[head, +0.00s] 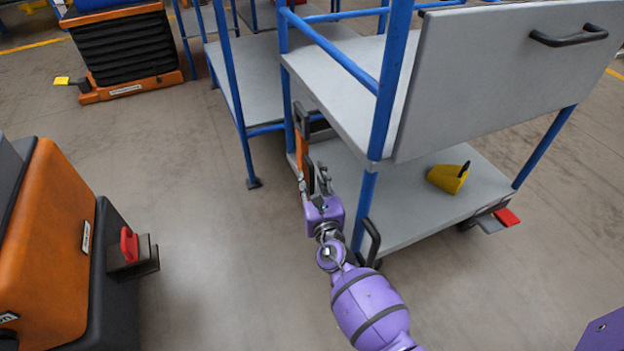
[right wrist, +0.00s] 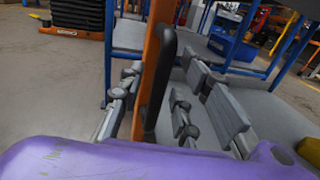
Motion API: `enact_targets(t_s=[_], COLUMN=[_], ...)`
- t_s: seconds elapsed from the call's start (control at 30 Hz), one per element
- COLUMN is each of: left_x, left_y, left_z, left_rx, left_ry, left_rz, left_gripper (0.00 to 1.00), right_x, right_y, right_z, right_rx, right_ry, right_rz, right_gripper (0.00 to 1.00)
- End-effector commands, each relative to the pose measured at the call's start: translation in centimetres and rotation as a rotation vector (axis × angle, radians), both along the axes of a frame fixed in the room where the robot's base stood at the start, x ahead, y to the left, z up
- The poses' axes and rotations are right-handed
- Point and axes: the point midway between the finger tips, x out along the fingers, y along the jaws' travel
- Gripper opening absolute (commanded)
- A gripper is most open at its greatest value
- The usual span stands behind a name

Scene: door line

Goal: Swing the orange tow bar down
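The orange tow bar (head: 301,150) stands upright at the near left end of the blue-framed cart (head: 375,145). A black handle (head: 316,118) shows at its top. My right gripper (head: 312,178) is at the bar. In the right wrist view the orange bar (right wrist: 145,85) and a black grip (right wrist: 158,85) rise between the fingers of the right gripper (right wrist: 158,100). The fingers stand apart, with a clear gap on the right side of the bar. The bar's lower end is hidden behind the purple gripper body in that view. My left gripper is not in view.
The cart's lower shelf (head: 430,215) holds a yellow object (head: 448,178). An orange-and-black machine (head: 50,240) with a red handle stands at the left. An orange lift with black bellows (head: 125,50) is at the back left. The floor (head: 205,255) between them is clear.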

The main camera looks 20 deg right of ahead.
Motion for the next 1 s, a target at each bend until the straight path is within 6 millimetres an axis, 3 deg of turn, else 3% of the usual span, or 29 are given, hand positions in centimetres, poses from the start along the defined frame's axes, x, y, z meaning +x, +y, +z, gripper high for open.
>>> enact_targets(t_s=[0.03, 0.27, 0.73, 1.0], left_x=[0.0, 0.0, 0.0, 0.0], left_y=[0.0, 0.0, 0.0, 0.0], left_z=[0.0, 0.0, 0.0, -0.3], left_rx=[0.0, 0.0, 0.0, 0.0], left_ry=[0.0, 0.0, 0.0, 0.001], left_rz=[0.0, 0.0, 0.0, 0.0], left_gripper=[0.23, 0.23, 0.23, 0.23], right_x=[0.0, 0.0, 0.0, -0.2], right_y=[0.0, 0.0, 0.2, 2.1], right_z=[0.0, 0.0, 0.0, -0.3], right_rx=[0.0, 0.0, -0.011, -0.12], right_ry=[0.0, 0.0, 0.0, -0.003], right_rz=[0.0, 0.0, 0.001, 0.002], right_gripper=[0.31, 0.01, 0.0, 0.0])
